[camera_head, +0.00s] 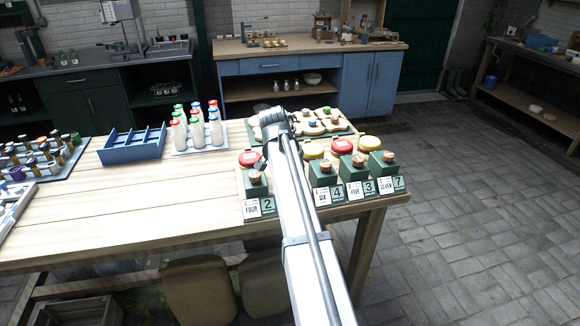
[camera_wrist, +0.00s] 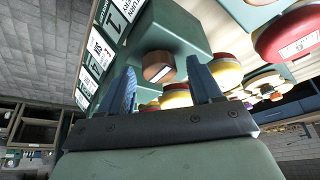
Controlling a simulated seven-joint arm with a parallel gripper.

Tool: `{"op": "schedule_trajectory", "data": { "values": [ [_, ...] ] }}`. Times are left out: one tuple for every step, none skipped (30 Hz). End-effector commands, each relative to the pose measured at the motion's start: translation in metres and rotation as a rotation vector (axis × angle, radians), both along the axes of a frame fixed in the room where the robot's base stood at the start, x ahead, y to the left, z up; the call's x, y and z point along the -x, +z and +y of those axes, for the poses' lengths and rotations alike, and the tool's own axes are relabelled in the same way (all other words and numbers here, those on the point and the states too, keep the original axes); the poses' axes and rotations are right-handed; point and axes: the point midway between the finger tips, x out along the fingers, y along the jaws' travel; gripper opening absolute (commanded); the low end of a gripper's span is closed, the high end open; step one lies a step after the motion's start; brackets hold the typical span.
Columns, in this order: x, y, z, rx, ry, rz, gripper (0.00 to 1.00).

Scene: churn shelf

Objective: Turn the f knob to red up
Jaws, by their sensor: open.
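Green boxes with wooden knobs and white word-and-number labels stand along the table's front right edge. In the head view I see a FOUR 2 box (camera_head: 257,190), a SIX 4 box (camera_head: 325,182), a FIVE 3 box (camera_head: 355,177) and a SEVEN 7 box (camera_head: 384,173). My arm covers the space between FOUR and SIX. In the wrist view my gripper (camera_wrist: 163,80) is open, its two blue fingers apart. A round wooden knob (camera_wrist: 158,66) on a green box (camera_wrist: 172,30) shows between the fingertips; I cannot tell if they touch it. Which knob is f is not clear.
Red and yellow round caps (camera_head: 343,146) sit close behind the boxes. A tray of bottles (camera_head: 196,140) and a blue divided rack (camera_head: 133,144) stand further left. The table's middle left (camera_head: 130,195) is clear.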

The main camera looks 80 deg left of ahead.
Motion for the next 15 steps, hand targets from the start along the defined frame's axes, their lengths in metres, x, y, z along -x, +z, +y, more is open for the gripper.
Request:
{"op": "schedule_trajectory", "data": {
  "values": [
    [0.0000, -0.0001, 0.0000, 0.000, 0.000, 0.000, 0.64],
    [0.0000, -0.0001, 0.0000, 0.000, 0.000, 0.000, 0.64],
    [0.0000, -0.0001, 0.0000, 0.000, 0.000, 0.000, 0.64],
    [0.0000, 0.0000, 0.0000, 0.000, 0.000, 0.000, 0.64],
    [0.0000, 0.0000, 0.0000, 0.000, 0.000, 0.000, 0.64],
    [-0.0001, 0.0000, -0.0001, 0.000, 0.000, 0.000, 0.60],
    [0.0001, 0.0000, -0.0001, 0.000, 0.000, 0.000, 0.57],
    [0.0000, 0.0001, -0.0002, 0.000, 0.000, 0.000, 0.55],
    [0.0000, 0.0001, -0.0002, 0.000, 0.000, 0.000, 0.51],
    [0.0000, 0.0001, -0.0002, 0.000, 0.000, 0.000, 0.48],
    [0.0000, 0.0001, -0.0002, 0.000, 0.000, 0.000, 0.45],
    [0.0000, 0.0001, -0.0002, 0.000, 0.000, 0.000, 0.41],
    [0.0000, 0.0001, -0.0002, 0.000, 0.000, 0.000, 0.38],
    [0.0000, 0.0001, -0.0002, 0.000, 0.000, 0.000, 0.35],
    [0.0001, 0.0001, -0.0001, 0.000, 0.000, 0.000, 0.32]
  ]
}}
